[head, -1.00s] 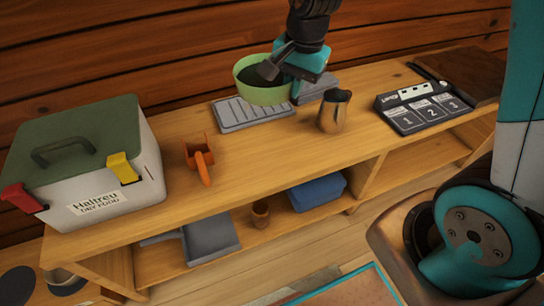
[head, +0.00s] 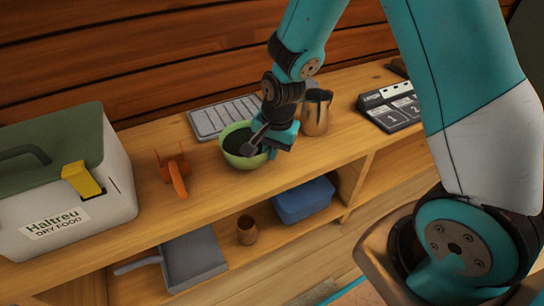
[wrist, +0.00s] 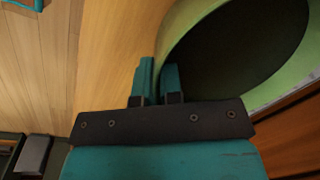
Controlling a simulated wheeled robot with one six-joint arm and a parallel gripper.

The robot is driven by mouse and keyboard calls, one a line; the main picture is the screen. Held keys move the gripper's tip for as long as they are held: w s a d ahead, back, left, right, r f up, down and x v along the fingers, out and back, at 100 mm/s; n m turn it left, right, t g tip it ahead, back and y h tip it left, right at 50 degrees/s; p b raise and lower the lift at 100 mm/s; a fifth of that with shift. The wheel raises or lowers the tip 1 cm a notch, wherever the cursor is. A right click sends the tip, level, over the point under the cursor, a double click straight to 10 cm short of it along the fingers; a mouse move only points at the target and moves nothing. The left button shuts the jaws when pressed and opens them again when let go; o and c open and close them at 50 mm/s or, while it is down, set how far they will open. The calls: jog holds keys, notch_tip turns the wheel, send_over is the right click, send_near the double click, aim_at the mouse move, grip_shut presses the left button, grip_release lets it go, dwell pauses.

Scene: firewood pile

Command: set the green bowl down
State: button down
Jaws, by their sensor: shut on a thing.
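The green bowl (head: 235,156) is near the front part of the wooden shelf top, in front of the grey slatted tray. It looks upright, with a dark inside. My gripper (head: 262,146) is shut on the bowl's right rim in the head view. In the wrist view the two teal fingers (wrist: 157,82) close on the rim of the bowl (wrist: 183,32), whose dark inside fills the upper right. I cannot tell whether the bowl's base touches the wood.
The grey slatted tray (head: 222,115) lies behind the bowl. A dry food box (head: 62,185) is farther left; a numbered panel (head: 395,105) is at right. Bare wood lies before the bowl.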

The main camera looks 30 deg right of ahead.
jog(key=shift+f, duration=0.65)
jog(key=shift+f, duration=0.15)
jog(key=c, duration=1.3)
grip_release()
notch_tip(320, 180, up, 12)
jog(key=s+d+p, duration=0.1)
jog(key=p, duration=0.3)
jog(key=s+a+r+n+y, duration=0.1)
jog(key=s+a+r+n, duration=0.2)
jog(key=s+r+n, duration=0.1)
jog(key=s+a+r+n+y, duration=0.1)
jog(key=s+a+r+n, duration=0.2)
jog(key=s+r+n, duration=0.2)
jog(key=s+a+r+n+g+y, duration=0.1)
jog(key=s+a+r+n, duration=0.2)
jog(key=s+r+n, duration=0.2)
jog(key=shift+s+a+r+n, duration=0.1)
jog(key=shift+s+n, duration=0.65)
jog(key=shift+s, duration=0.55)
jog(key=shift+s+a+r+n, duration=0.1)
jog(key=shift+s+n, duration=0.65)
jog(key=shift+s, duration=0.55)
